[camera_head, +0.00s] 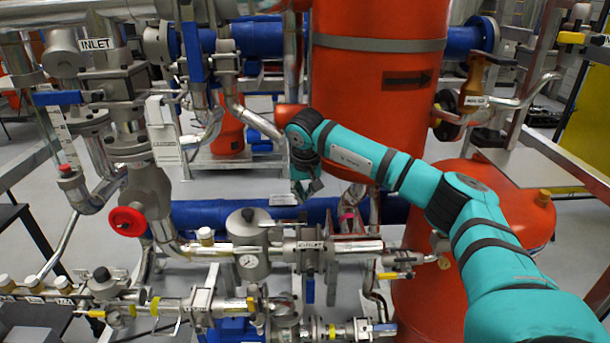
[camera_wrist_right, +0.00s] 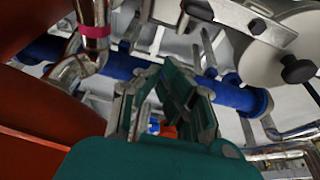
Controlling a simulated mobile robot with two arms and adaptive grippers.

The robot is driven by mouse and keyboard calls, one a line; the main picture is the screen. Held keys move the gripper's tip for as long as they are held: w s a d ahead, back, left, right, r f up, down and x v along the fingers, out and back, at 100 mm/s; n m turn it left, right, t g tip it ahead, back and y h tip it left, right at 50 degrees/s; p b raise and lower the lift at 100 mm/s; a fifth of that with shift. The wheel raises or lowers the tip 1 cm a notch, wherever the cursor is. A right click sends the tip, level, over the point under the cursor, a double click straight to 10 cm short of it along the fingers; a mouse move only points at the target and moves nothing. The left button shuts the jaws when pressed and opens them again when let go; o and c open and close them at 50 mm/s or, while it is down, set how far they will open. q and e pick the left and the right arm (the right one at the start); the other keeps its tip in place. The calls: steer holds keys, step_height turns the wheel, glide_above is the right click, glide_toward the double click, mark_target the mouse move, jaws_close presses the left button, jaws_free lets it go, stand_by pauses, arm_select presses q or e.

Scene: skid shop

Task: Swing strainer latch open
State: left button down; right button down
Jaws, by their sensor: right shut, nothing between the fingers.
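The likely strainer is a grey steel canister (camera_head: 251,238) with a black knob on its lid, left of centre and low in the head view. The same canister (camera_wrist_right: 288,50) seems to fill the upper right of the right wrist view, with its black knob (camera_wrist_right: 298,70) facing the camera. A flat grey bar (camera_wrist_right: 240,18) with a small black knob lies beside it and may be the latch; I cannot tell its position. My right gripper (camera_head: 307,188) is shut and empty, above and to the right of the canister. It also shows in the right wrist view (camera_wrist_right: 166,82). My left gripper is out of view.
A large orange vessel (camera_head: 378,100) stands behind my right arm. A blue pipe (camera_head: 195,214) runs behind the canister. A steel pipe marked OUTLET (camera_head: 345,246) leaves it to the right. A red handwheel (camera_head: 127,221) is at left.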

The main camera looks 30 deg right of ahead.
steer(key=s+a, duration=0.1)
steer(key=s+a+p, duration=0.1)
steer(key=s, duration=0.1)
steer(key=shift+s+a+r, duration=0.1)
steer(key=shift+s+r, duration=0.05)
steer(key=shift+s, duration=0.1)
stand_by(0.4)
